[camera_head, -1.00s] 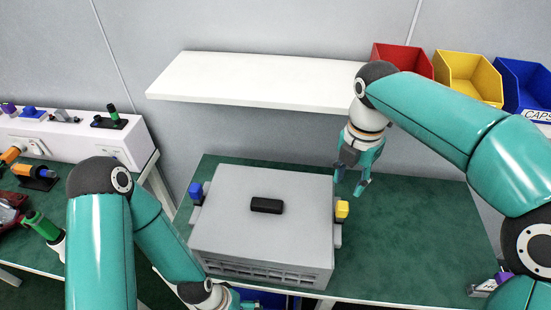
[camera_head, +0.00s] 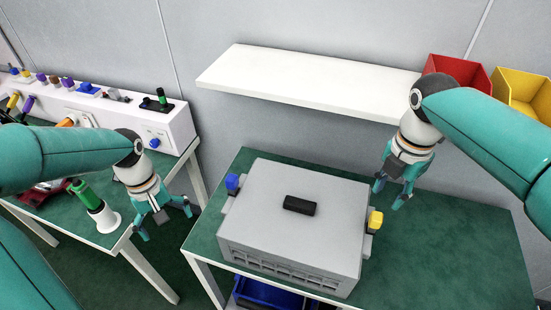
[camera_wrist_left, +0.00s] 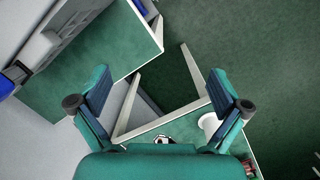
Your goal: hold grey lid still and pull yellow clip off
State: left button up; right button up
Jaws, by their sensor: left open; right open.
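The grey lid (camera_head: 262,183) tops a grey box on the green table, with a black handle (camera_head: 299,205) in its middle. The yellow clip (camera_head: 375,220) sits on the box's right side, and a blue clip (camera_head: 232,183) on its left side. My right gripper (camera_head: 391,196) is open and empty, above and just behind the yellow clip, apart from it. My left gripper (camera_head: 166,224) is open and empty, left of the box over the gap between the tables. In the left wrist view its spread fingers (camera_wrist_left: 160,105) hold nothing.
A white shelf (camera_head: 310,83) hangs behind the box. Red (camera_head: 455,72) and yellow bins (camera_head: 522,92) stand at the back right. A side table at left holds a white panel (camera_head: 125,122) and a green-handled tool (camera_head: 88,196). The green table right of the box (camera_head: 450,250) is clear.

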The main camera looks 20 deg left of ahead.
pick_arm(q)
jog(key=w+d+r+m, duration=0.3)
jog(key=w+d+r, duration=0.1)
jog(key=w+d, duration=0.15)
notch_tip(320, 180, up, 12)
jog(key=f+m+t+y, duration=0.1)
jog(key=m+t+y, duration=0.1)
jog(key=m, duration=0.6)
send_over(300, 203)
jog(key=s, duration=0.2)
jog(key=f, duration=0.5)
jog(key=w+f, duration=0.1)
jog(key=f, duration=0.4)
jog(key=w+f, duration=0.1)
jog(key=f, duration=0.4)
jog(key=shift+f, duration=0.15)
